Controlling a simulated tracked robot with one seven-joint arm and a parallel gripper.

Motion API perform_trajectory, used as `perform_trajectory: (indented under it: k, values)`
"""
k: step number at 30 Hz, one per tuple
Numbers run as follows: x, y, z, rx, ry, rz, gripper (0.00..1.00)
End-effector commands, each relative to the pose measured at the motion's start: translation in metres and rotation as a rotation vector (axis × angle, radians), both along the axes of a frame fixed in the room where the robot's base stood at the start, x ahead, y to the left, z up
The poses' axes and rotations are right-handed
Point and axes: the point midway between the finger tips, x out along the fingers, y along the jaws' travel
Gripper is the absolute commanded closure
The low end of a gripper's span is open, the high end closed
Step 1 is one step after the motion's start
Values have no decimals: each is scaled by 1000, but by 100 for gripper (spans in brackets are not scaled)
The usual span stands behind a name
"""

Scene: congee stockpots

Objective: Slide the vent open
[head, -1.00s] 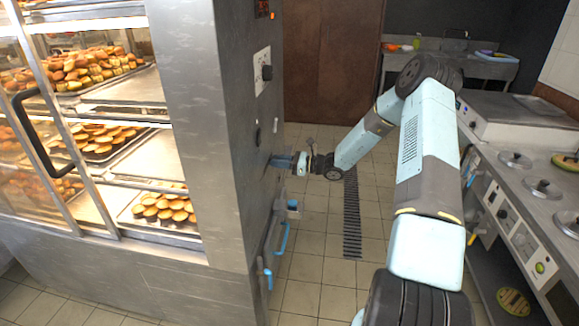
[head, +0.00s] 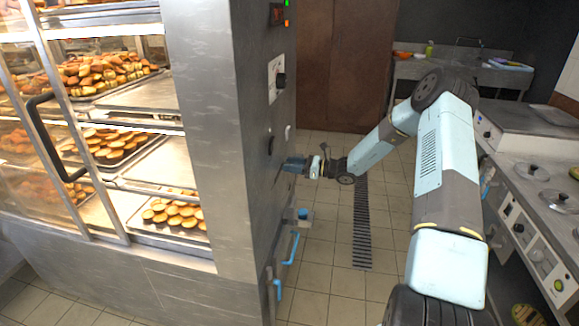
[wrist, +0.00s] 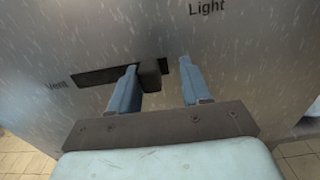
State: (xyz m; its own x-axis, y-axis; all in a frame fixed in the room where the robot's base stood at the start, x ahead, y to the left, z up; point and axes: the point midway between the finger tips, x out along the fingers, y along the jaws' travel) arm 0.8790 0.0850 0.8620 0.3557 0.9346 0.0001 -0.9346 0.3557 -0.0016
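The vent (wrist: 95,75) is a narrow dark slot in the grey metal side of the food cabinet, with the word "Vent" at its left end. Its dark square slider knob (wrist: 150,75) stands out from the slot, right of the slot's middle. My gripper (wrist: 158,82) is open in the wrist view, with its two blue fingers on either side of the knob. The knob is close to the left finger; I cannot tell whether they touch. In the head view my gripper (head: 293,165) is at the cabinet's side panel and hides the vent.
The glass-fronted cabinet (head: 205,130) holds trays of pastries. Its side panel carries a dial (head: 279,80) and, lower down, blue handles (head: 292,248). A counter with lidded pots (head: 558,200) stands at the right. Tiled floor (head: 325,220) with a drain grate (head: 362,225) lies clear between.

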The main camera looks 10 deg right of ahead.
Motion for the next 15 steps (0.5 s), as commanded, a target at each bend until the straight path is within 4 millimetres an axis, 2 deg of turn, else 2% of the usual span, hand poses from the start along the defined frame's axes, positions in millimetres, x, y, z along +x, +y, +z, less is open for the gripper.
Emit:
perform_trajectory:
  k: [7,11,15]
  values:
    - [-3,-3,0,2,2,3,51]
    - [-7,-20,-1,1,2,0,51]
    - [-16,-45,-1,1,3,-2,51]
